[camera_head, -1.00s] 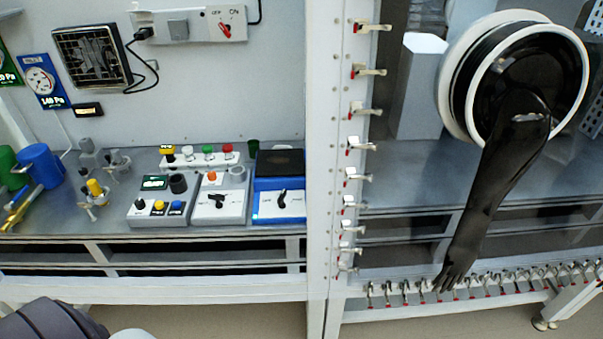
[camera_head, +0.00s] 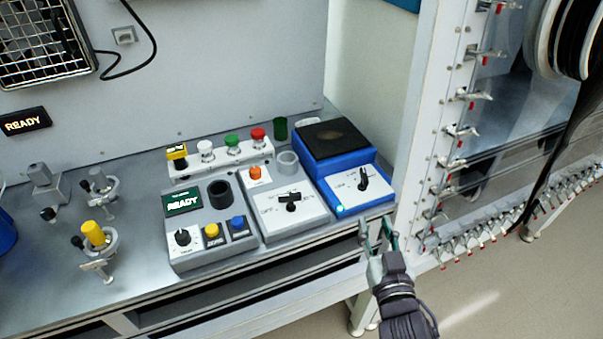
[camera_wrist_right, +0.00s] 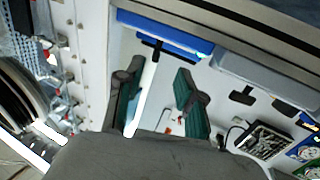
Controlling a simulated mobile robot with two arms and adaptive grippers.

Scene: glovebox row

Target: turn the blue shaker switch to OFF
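The blue shaker (camera_head: 325,172) stands at the right end of the bench, with a black top and a pale front panel. Its black switch (camera_head: 363,180) sits on that panel, with the handle close to upright; a small cyan light glows at the panel's left. The label words are too small to read. My right gripper (camera_head: 379,232) is open and empty, in front of and below the shaker, apart from the switch. In the right wrist view my right gripper (camera_wrist_right: 160,95) shows two spread green-padded fingers, with the blue shaker (camera_wrist_right: 180,38) beyond. My left gripper is out of view.
A grey box with a black switch (camera_head: 290,200) stands left of the shaker, then a READY panel (camera_head: 184,203) with buttons. A button strip (camera_head: 218,155) lies behind. Clamps and a yellow-topped fitting (camera_head: 93,233) are further left. A white post (camera_head: 425,130) with latches rises on the right.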

